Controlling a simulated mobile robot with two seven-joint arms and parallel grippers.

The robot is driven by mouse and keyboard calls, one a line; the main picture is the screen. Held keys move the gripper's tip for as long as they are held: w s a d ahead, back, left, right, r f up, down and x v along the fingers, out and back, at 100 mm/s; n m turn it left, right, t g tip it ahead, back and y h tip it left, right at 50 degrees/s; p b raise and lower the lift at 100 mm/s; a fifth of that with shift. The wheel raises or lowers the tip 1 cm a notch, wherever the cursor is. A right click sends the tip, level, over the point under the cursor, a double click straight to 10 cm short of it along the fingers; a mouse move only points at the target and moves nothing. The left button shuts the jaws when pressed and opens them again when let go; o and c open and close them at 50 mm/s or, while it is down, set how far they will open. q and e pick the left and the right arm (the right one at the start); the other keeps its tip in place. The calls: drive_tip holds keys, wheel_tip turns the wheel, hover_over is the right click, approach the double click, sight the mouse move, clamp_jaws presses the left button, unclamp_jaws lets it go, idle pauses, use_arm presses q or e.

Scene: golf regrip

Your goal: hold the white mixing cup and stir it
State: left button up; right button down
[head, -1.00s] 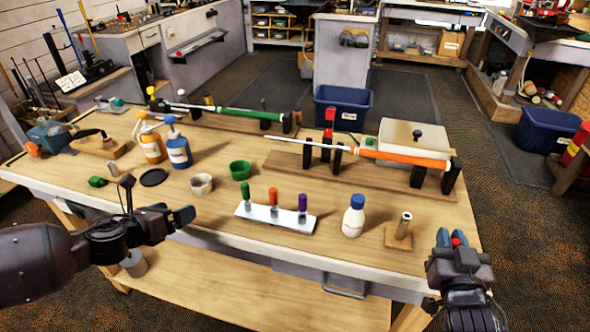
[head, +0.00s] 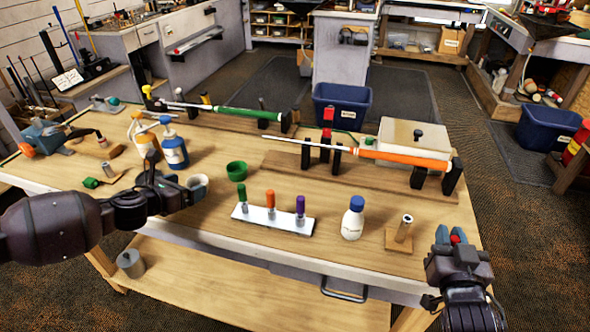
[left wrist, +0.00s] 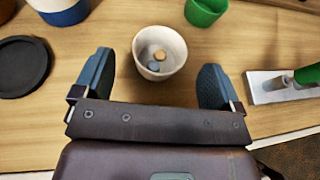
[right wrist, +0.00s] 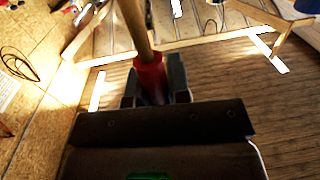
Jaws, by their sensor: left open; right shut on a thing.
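The white mixing cup (head: 199,186) stands on the bench, partly hidden by my left gripper (head: 180,190) in the head view. In the left wrist view the cup (left wrist: 160,48) is upright between the tips of the open left fingers (left wrist: 155,82), with a gap on both sides. A tan and a grey-blue blob show inside it. My right gripper (head: 452,242) is in front of the bench's right end. In the right wrist view it is shut on the red part of a wooden stick (right wrist: 150,75); the stick's far end is out of view.
A green cup (head: 237,171) is right of the white cup. A rack (head: 272,220) with several coloured-topped tools, a white bottle (head: 353,220) and a wooden block with a post (head: 402,230) stand along the front. Spray bottles (head: 173,150) are behind the left gripper.

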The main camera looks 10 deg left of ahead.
sight(203, 179)
use_arm(q)
drive_tip(key=shift+x, duration=2.3)
drive_tip(key=shift+c, duration=0.2)
drive_tip(key=c, duration=1)
